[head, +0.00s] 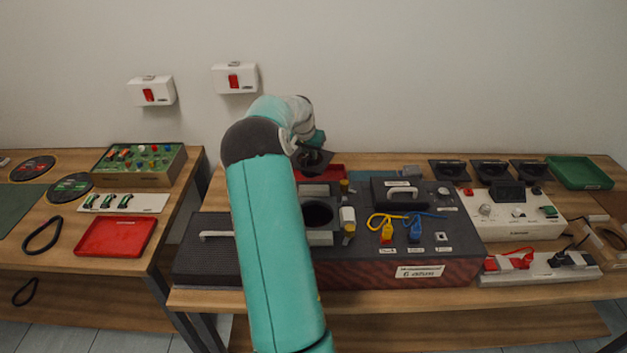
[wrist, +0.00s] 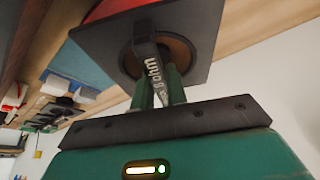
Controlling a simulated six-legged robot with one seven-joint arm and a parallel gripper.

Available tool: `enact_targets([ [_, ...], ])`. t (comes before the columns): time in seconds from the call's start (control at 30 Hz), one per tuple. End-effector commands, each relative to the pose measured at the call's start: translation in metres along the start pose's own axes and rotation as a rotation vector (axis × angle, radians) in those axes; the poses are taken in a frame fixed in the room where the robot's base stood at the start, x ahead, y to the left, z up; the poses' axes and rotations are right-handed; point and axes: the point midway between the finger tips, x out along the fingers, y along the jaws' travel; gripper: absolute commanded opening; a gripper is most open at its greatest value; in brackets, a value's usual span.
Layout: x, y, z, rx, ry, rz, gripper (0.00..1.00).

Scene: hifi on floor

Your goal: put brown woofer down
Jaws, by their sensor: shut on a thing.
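My gripper (wrist: 160,78) is shut on the handle bar of the brown woofer, with a green finger on each side. The woofer (wrist: 198,28) is a dark square plate with a brown ring, and the bar bears lettering ending in "ohm". In the head view my gripper (head: 312,144) holds the woofer (head: 314,160) near the back of the middle bench. A red tray (head: 332,172) shows just beyond and below it, partly hidden by my arm. I cannot tell whether the woofer touches anything.
Three black square units (head: 490,172) stand at the back right, beside a green tray (head: 580,173). A speckled box with a round opening (head: 380,268) fills the bench front, with cables on it. A white meter panel (head: 512,212) stands right. Another red tray (head: 115,237) lies on the left bench.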

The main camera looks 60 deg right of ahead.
Motion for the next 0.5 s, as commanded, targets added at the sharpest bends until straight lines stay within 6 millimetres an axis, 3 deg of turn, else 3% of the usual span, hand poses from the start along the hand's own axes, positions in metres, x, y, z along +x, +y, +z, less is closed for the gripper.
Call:
enact_targets([
  [0.2,0.033,-0.002,0.014,-0.002,0.002,-0.002,0.00],
  [0.5,0.056,-0.003,0.024,-0.003,0.003,-0.002,0.00],
])
